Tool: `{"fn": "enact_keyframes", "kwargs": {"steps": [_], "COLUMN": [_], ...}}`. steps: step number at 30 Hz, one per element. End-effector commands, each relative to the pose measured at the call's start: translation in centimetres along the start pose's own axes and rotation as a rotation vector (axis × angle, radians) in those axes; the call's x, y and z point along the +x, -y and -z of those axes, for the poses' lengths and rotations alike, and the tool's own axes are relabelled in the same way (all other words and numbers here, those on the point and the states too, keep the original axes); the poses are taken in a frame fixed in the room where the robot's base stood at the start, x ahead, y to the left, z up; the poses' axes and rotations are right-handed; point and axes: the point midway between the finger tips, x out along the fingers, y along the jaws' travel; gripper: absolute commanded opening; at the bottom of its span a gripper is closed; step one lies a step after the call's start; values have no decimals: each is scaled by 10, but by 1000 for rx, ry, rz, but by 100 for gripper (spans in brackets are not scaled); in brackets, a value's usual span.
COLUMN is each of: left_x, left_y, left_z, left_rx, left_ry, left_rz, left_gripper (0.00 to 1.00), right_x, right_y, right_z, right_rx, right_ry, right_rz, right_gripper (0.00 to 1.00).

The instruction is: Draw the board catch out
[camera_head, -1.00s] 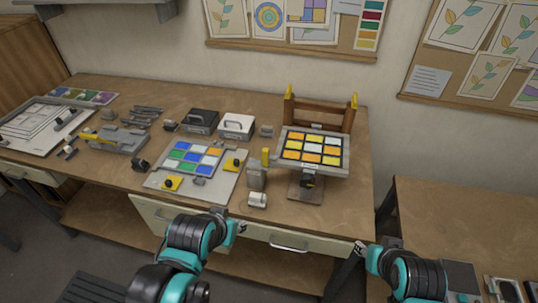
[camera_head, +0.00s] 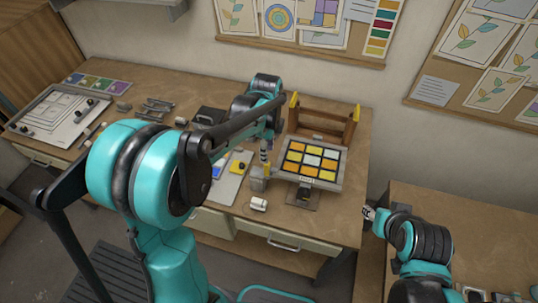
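The tilted board (camera_head: 288,171) stands on a small foot on the bench, with orange, yellow and white panes in a grey frame.
A wooden frame with yellow tips (camera_head: 345,128) stands behind the board. A small white cylinder (camera_head: 258,204) lies in front of the grey block. A second table (camera_head: 450,225) is at right.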

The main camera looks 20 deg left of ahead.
Motion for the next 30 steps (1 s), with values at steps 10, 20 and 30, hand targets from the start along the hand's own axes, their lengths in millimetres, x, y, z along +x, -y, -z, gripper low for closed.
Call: {"fn": "enact_keyframes", "kwargs": {"steps": [10,20,30], "left_x": [54,76,76], "left_y": [0,0,0], "left_z": [0,0,0], "left_rx": [2,1,0], "left_ry": [0,0,0], "left_rz": [0,1,1], "left_gripper": [38,38,0], "right_x": [7,8,8], "right_y": [0,0,0], "right_z": [-5,-6,-6], "right_rx": [0,0,0], "right_ry": [0,0,0], "right_rz": [0,0,0], "right_gripper": [40,40,40]}}
